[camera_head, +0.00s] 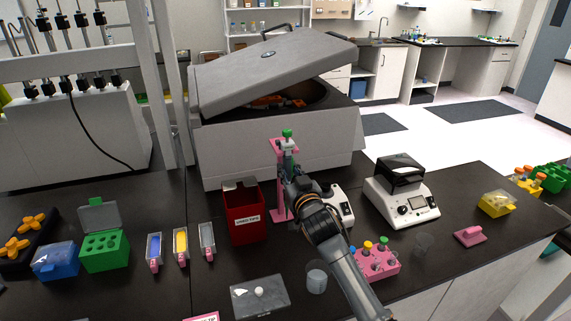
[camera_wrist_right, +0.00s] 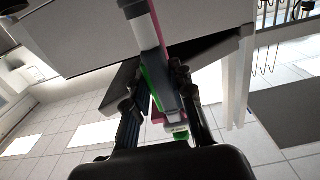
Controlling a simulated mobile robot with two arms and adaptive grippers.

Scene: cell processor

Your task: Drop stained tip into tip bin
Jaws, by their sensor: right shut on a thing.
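The red tip bin (camera_head: 246,227), with a white label on its front, stands on the dark bench left of my right arm. My right gripper (camera_head: 287,152) is just behind and to the right of the bin, at the upper part of a pink stand (camera_head: 280,200). It is shut on a grey pipette with a green top (camera_head: 287,132). In the right wrist view the pipette's grey body (camera_wrist_right: 166,97) lies between the fingers (camera_wrist_right: 158,82). I cannot make out a stained tip in either view. My left gripper is not in view.
A large centrifuge (camera_head: 230,135) with a raised lid stands behind the bin. A white device (camera_head: 402,200), a pink tube rack (camera_head: 376,264) and a clear cup (camera_head: 317,276) are to the right. Three small tip-like containers (camera_head: 181,247) and a green box (camera_head: 104,251) are left of the bin.

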